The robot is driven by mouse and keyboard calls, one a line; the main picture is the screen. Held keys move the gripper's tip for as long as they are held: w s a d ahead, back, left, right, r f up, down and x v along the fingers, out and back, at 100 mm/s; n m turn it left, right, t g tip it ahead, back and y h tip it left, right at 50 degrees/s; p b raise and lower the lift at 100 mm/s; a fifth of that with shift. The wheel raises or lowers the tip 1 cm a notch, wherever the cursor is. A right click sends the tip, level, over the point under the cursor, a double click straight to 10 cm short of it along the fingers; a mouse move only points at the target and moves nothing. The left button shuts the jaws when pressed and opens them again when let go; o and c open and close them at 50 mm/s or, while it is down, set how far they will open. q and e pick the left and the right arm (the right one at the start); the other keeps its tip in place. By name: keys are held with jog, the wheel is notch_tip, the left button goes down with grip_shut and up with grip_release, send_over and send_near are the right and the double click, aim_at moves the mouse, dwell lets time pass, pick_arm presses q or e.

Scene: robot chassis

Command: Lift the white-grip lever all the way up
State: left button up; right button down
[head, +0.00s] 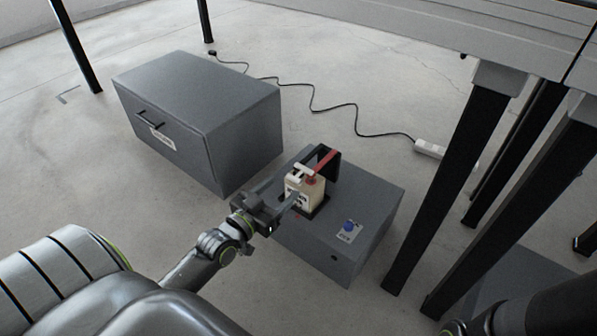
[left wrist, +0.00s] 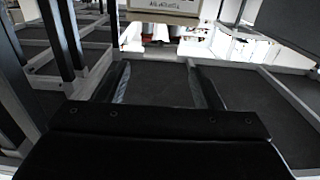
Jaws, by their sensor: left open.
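A cream block (head: 311,198) with a dark label stands on the grey box (head: 365,200). A white grip (head: 302,170) shows at its top, beside a red bar (head: 325,160) and a black bracket. I cannot tell clearly how far up the lever is. My left gripper (head: 287,190) is open at the near left side of the block, below the white grip. In the left wrist view my two fingers (left wrist: 162,76) are apart with nothing between them, and the block's labelled lower part (left wrist: 165,12) shows ahead at the top. My right gripper is out of view.
A larger grey cabinet (head: 205,95) with a black handle stands behind left. A black cable runs to a white power strip (head: 430,149). Black table legs (head: 455,180) stand close on the right.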

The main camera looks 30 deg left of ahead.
aim_at(293, 178)
pick_arm(q)
jog(key=w, duration=0.8)
jog(key=shift+d+b, duration=0.35)
jog(key=shift+c, duration=0.4)
jog(key=c, duration=1)
